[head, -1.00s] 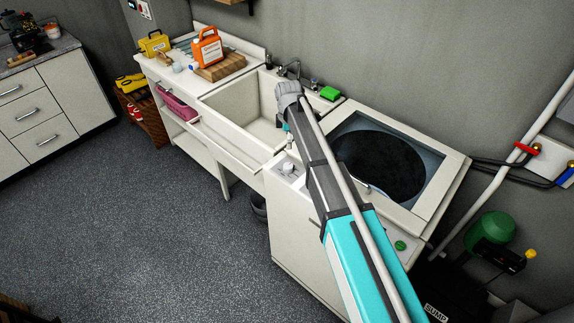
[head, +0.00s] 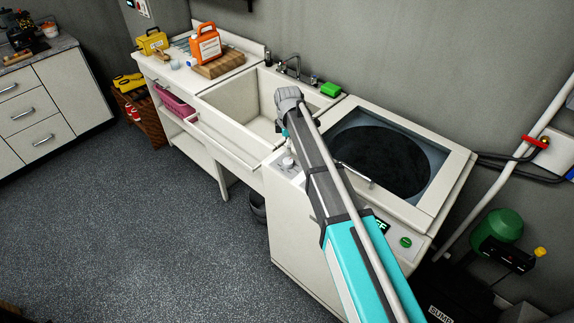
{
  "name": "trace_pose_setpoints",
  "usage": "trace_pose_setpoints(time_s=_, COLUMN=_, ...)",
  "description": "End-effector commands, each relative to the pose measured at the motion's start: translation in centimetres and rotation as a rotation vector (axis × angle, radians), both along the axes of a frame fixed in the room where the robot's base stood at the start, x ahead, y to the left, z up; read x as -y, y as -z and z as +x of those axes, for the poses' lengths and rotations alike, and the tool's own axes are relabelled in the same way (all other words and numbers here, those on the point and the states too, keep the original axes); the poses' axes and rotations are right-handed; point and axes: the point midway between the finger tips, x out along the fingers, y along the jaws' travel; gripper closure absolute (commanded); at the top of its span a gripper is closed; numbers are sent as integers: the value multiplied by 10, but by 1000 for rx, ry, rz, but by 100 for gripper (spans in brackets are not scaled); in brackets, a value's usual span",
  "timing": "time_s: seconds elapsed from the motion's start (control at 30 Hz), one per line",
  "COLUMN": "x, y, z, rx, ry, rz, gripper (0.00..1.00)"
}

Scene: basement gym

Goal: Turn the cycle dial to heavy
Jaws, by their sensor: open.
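The white top-loading washer (head: 283,240) stands right of the sink, its lid with a dark round window (head: 385,160) shut. Its front control strip carries a pale round dial (head: 287,163) at the left end, a lit green display (head: 383,226) partly behind my arm, and a green button (head: 405,242). The dial's marks are too small to read. My arm reaches across the washer from the lower right. My gripper (head: 288,146) hangs below the wrist, mostly hidden behind the arm, just above the dial in the picture. I cannot tell whether they touch. It is open.
The sink (head: 232,108) with a tap (head: 290,68) and green sponge (head: 331,89) is to the left. An orange jug (head: 205,43) stands on a wooden board (head: 220,67). A dark bucket (head: 258,207) sits under the sink. Floor at left is clear.

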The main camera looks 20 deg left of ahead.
Motion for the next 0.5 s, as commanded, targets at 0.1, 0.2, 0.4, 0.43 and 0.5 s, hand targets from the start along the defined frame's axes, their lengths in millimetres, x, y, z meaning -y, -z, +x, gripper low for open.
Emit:
trace_pose_setpoints(time_s=0.1, x=0, y=14, z=0, rx=0, ry=0, rz=0, gripper=8)
trace_pose_setpoints(time_s=0.2, x=0, y=21, z=0, rx=0, ry=-1, rz=0, gripper=8)
trace_pose_setpoints(time_s=0.4, x=-1, y=37, z=0, rx=0, ry=-1, rz=0, gripper=8)
trace_pose_setpoints(time_s=0.43, x=-1, y=39, z=0, rx=0, ry=-1, rz=0, gripper=8)
trace_pose_setpoints(time_s=0.5, x=-1, y=44, z=0, rx=0, ry=-1, rz=0, gripper=8)
